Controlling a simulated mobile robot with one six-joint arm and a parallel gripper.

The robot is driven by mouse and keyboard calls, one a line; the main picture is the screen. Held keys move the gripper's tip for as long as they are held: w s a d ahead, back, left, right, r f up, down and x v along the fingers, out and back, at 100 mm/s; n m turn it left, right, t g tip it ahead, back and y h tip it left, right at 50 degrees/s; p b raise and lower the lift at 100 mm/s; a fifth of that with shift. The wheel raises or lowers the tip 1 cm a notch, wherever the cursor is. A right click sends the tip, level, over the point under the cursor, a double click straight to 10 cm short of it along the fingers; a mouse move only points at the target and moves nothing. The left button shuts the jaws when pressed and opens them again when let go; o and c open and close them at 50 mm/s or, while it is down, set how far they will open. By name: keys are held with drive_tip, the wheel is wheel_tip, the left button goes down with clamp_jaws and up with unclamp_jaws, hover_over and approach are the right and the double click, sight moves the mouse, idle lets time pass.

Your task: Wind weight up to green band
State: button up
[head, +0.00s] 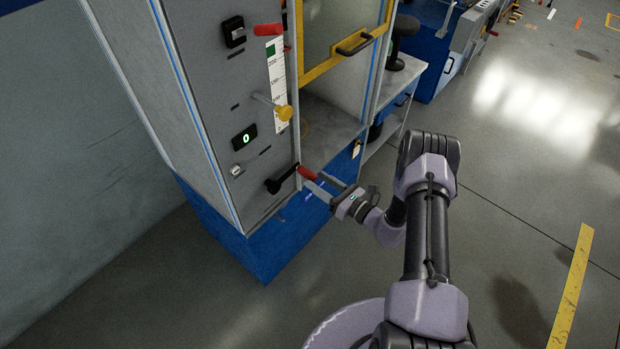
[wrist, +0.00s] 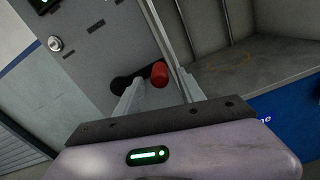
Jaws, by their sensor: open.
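The grey machine panel carries a crank (head: 281,181) with a black arm and a red handle (head: 307,173). My gripper (head: 316,183) is open at the red handle. In the wrist view the red handle (wrist: 159,74) shows between the fingertips of my gripper (wrist: 160,78), with no clear grip on it. A white vertical scale (head: 276,85) has a green band (head: 271,49) near its top. I cannot make out a separate weight.
A display (head: 244,137) reads 0. A yellow-framed guard door (head: 343,45) and a grey worktop (head: 325,130) lie to the right. Open floor (head: 510,200) spreads at the right.

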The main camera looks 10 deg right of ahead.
drive_tip(key=x, duration=0.4)
drive_tip(key=shift+b, duration=0.3)
drive_tip(key=shift+c, duration=0.5)
clamp_jaws()
idle(0.6)
